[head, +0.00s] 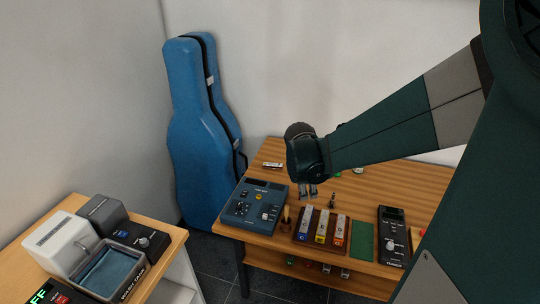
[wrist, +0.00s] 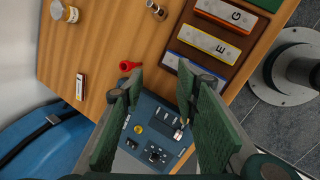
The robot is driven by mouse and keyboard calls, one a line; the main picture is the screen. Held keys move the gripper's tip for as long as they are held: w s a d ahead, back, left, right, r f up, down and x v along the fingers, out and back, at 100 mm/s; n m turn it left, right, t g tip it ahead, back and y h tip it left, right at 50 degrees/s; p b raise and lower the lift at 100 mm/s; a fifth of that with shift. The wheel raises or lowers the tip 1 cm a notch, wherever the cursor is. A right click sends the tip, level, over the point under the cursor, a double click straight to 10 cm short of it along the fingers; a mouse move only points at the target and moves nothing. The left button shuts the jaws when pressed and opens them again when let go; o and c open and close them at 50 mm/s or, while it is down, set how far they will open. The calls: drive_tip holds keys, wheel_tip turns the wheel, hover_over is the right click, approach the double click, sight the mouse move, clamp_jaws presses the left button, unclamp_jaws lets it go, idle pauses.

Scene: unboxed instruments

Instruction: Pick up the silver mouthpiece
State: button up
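A small shiny, dark-and-silver round piece (wrist: 157,11) lies on the wooden table at the top of the wrist view. It looks most like the silver mouthpiece, but it is too small to be sure. In the head view, a small piece (head: 332,201) behind the bars may be the same one. My gripper (head: 308,192) points down above the table; in the wrist view (wrist: 163,88) its green-padded fingers are wide apart with nothing between them.
The chime bar board (head: 305,242) stands right of the blue box (head: 252,205), with a tan upright piece (head: 286,214) between. A black device (head: 392,236) is farther right. A blue case (head: 200,135) leans behind.

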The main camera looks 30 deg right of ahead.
sight(333, 200)
drive_tip(key=d+f+n+g+p, duration=0.2)
drive_tip(key=d+f+n, duration=0.3)
drive_tip(key=d, duration=0.7)
drive_tip(key=shift+w+f+h+p, duration=0.3)
drive_tip(key=shift+w+f+p, duration=0.05)
drive_tip(key=shift+f+p, duration=0.5)
drive_tip(key=shift+d, duration=0.15)
drive_tip(key=shift+x, duration=1.3)
drive_tip(key=shift+b+x, duration=0.75)
drive_tip(key=shift+x, duration=1.85)
drive_tip(key=shift+s, duration=0.1)
